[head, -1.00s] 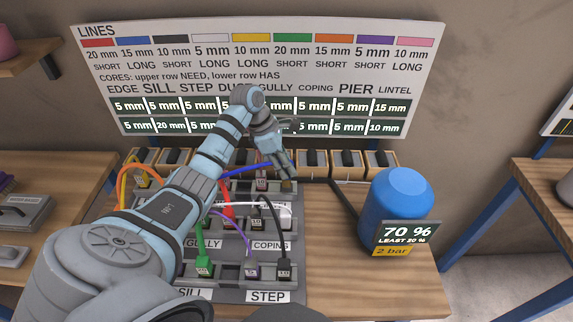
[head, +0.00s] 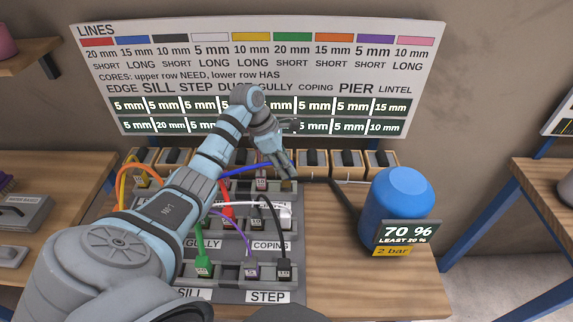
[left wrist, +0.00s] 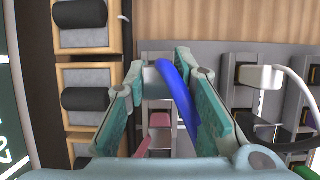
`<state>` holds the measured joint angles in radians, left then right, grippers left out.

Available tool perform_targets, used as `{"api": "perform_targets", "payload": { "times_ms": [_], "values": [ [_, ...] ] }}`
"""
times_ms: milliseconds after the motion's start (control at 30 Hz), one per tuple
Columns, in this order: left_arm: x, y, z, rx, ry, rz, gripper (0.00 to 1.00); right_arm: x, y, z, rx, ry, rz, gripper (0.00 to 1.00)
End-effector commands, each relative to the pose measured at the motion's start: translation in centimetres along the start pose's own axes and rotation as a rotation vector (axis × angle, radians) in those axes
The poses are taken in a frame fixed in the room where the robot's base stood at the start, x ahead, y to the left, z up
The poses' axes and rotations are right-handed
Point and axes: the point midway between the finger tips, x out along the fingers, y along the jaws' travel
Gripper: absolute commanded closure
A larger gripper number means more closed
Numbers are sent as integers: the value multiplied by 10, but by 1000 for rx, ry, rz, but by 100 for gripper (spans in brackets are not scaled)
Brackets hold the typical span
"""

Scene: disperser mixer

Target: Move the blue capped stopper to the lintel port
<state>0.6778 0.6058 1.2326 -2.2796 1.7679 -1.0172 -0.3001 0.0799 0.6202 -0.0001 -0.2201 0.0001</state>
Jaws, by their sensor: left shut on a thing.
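The blue line (head: 240,172) runs from behind my left arm to my left gripper (head: 284,170), above the back row of the port rack (head: 292,223). My right gripper is not in view.
Green (head: 202,240), purple (head: 246,238), black (head: 280,225) and other lines crowd the rack. A blue tank (head: 398,205) with a 70 % sign stands at the right. The table (head: 335,260) between rack and tank is bare. A LINES board (head: 260,50) stands behind.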

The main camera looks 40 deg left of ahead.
Motion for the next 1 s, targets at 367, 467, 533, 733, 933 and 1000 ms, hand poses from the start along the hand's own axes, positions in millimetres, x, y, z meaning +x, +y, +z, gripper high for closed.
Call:
{"api": "perform_targets", "payload": {
  "times_ms": [367,467,533,733,933,1000],
  "values": [
    [10,0,-4,0,0,0,100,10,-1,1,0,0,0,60],
    [13,0,-5,0,0,0,100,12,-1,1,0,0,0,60],
    [14,0,-6,0,0,0,100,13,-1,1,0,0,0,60],
    [19,0,-8,0,0,0,100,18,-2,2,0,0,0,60],
    [23,0,-10,0,0,0,100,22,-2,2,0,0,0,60],
    [25,0,-10,0,0,0,100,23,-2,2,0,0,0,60]
  ]
}}
